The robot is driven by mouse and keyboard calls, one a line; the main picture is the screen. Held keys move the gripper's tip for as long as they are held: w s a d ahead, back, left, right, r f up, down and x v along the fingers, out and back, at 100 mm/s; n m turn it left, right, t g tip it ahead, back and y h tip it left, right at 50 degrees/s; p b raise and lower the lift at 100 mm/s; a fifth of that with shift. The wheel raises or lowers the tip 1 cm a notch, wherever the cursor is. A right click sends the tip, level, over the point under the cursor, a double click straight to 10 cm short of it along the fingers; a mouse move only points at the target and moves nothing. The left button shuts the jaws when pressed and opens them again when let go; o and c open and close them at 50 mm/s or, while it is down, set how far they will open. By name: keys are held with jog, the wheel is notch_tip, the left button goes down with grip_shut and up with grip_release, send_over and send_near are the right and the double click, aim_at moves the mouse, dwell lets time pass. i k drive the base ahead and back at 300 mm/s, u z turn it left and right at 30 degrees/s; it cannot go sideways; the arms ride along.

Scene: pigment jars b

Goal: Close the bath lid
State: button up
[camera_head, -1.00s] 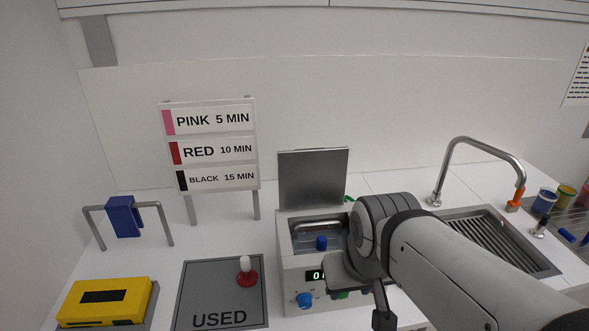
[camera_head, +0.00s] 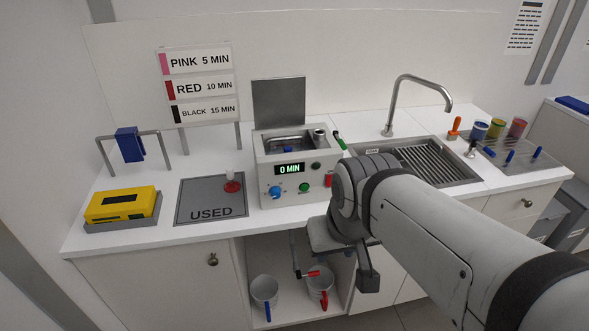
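The bath (camera_head: 262,172) is a white box on the counter with a "0 MIN" display and coloured knobs. Its grey lid (camera_head: 279,103) stands upright at the back edge, open. Inside the metal basin (camera_head: 275,144) are a small blue item (camera_head: 287,149) and a metal cylinder (camera_head: 319,136) at the right. My gripper (camera_head: 331,267) hangs below and in front of the bath, beyond the counter's front edge, apart from the lid. Its fingers look spread with nothing between them, though my arm hides part of it.
A "USED" mat (camera_head: 190,206) with a red-based item (camera_head: 232,184) and a yellow box (camera_head: 122,204) lie left. A sink (camera_head: 465,178) with a tall faucet (camera_head: 400,78) is right. Pots (camera_head: 264,290) stand in the open shelf below. A green-handled item (camera_head: 340,141) is beside the bath.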

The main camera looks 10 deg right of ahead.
aim_at(278, 102)
jog(key=u, duration=0.35)
jog(key=k, duration=0.15)
jog(key=z, duration=0.65)
jog(key=i, duration=0.65)
jog(key=u, duration=0.3)
jog(key=k, duration=0.65)
jog(key=u, duration=0.3)
jog(key=i, duration=1.15)
jog(key=z, duration=0.3)
